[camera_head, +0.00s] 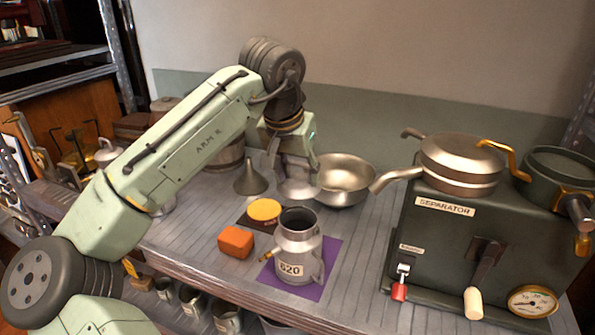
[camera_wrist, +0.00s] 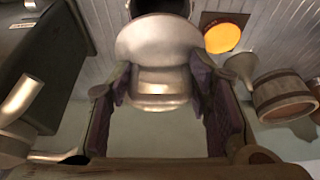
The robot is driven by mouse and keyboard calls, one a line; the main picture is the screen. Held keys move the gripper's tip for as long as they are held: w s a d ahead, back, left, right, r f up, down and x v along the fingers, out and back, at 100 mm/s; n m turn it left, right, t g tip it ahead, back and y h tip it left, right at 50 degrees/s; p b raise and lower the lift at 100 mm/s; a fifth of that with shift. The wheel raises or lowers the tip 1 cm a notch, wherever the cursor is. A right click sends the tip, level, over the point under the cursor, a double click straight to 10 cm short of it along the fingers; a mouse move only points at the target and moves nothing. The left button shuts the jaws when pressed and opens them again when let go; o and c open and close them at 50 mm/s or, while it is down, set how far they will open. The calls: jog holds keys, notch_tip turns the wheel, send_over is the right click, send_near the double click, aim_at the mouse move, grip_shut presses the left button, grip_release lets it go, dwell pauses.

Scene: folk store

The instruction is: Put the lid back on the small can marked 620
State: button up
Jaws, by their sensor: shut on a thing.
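The small can (camera_head: 298,247) marked 620 stands upright on a purple mat (camera_head: 325,268), its dark mouth open. In the wrist view, part of a dark round opening (camera_wrist: 160,5) shows at the top edge, beyond the lid. The silvery lid (camera_head: 298,189) is held in my gripper (camera_head: 291,166), above and behind the can, apart from it. In the wrist view the lid (camera_wrist: 158,45) sits between the two fingers of my gripper (camera_wrist: 160,88), which is shut on its lower, narrower part.
A metal bowl (camera_head: 345,178) and funnel (camera_head: 251,177) stand behind the can. An orange block (camera_head: 236,242) and a yellow round thing (camera_head: 264,210) on a dark square lie left of it. The separator (camera_head: 440,235) stands close on the right.

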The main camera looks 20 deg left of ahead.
aim_at(295, 193)
jog(key=shift+s+f+b, duration=0.15)
jog(key=shift+f+b, duration=0.25)
jog(key=shift+f, duration=0.1)
notch_tip(295, 193, down, 5)
jog(key=b, duration=0.4)
jog(key=shift+f, duration=0.1)
jog(key=shift+s+p, duration=0.1)
jog(key=shift+p, duration=0.3)
dwell(0.7)
jog(key=shift+f+p, duration=0.2)
jog(key=shift+p, duration=0.1)
dwell(1.5)
jog(key=o, duration=1.6)
jog(key=shift+c, duration=0.2)
jog(key=o, duration=0.5)
